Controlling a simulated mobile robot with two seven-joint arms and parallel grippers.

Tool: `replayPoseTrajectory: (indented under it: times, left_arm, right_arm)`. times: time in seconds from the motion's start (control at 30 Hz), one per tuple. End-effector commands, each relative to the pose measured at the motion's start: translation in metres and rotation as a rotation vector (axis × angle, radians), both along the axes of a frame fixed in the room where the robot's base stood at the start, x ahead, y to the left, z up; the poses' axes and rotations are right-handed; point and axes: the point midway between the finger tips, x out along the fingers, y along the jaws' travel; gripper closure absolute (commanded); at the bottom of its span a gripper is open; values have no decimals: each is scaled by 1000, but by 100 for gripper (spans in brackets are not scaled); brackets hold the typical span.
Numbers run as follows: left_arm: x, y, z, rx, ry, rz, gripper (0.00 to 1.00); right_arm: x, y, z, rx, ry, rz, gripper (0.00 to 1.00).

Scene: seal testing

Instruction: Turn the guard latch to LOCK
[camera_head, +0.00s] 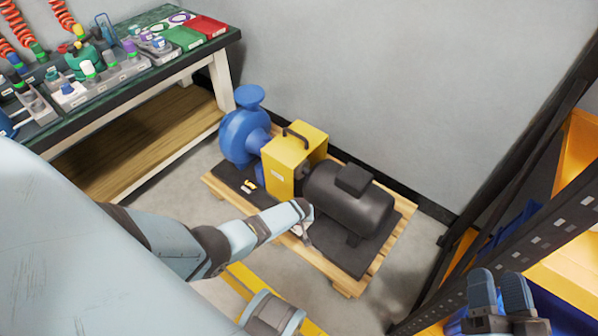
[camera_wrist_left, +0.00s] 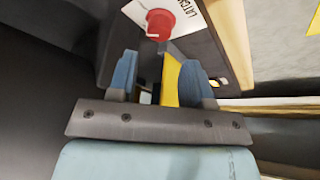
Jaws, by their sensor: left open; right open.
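The yellow guard (camera_head: 280,172) with a dark handle on top stands between a blue pump (camera_head: 240,138) and a dark motor (camera_head: 345,205). In the head view my left wrist hides most of that gripper near the motor. My right gripper (camera_head: 498,280) is open and empty at the lower right.
The pump set stands on a wooden pallet (camera_head: 347,287) on the floor. A workbench (camera_head: 130,85) with trays and bottles is at the upper left. Orange and black shelving (camera_head: 560,200) stands at the right, near my right gripper. The wall is close behind the pallet.

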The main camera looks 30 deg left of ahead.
Motion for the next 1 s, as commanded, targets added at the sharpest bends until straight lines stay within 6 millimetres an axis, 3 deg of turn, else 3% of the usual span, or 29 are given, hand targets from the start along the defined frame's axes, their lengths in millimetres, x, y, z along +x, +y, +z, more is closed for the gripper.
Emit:
replayPoseTrajectory:
  times: [0.03,0.07,0.17,0.3,0.53,1.0]
  left_arm:
    - [-4,-3,19,-1,-1,0,54]
    - [-7,-4,24,-1,-1,0,54]
    - [-13,-8,41,-1,-1,1,54]
    - [-18,-12,53,-1,-1,1,54]
    - [-21,-14,60,-1,-1,0,54]
    - [-15,-13,67,12,-20,-25,54]
  right_arm:
    - [-1,-1,21,15,-32,-10,54]
    - [-1,-2,23,16,-36,-17,54]
    - [0,-7,22,-6,-19,-39,54]
    - [1,-13,-1,-66,62,-60,54]
    - [1,-18,-18,-109,123,-71,54]
    - [2,-19,-18,-115,127,-71,54]
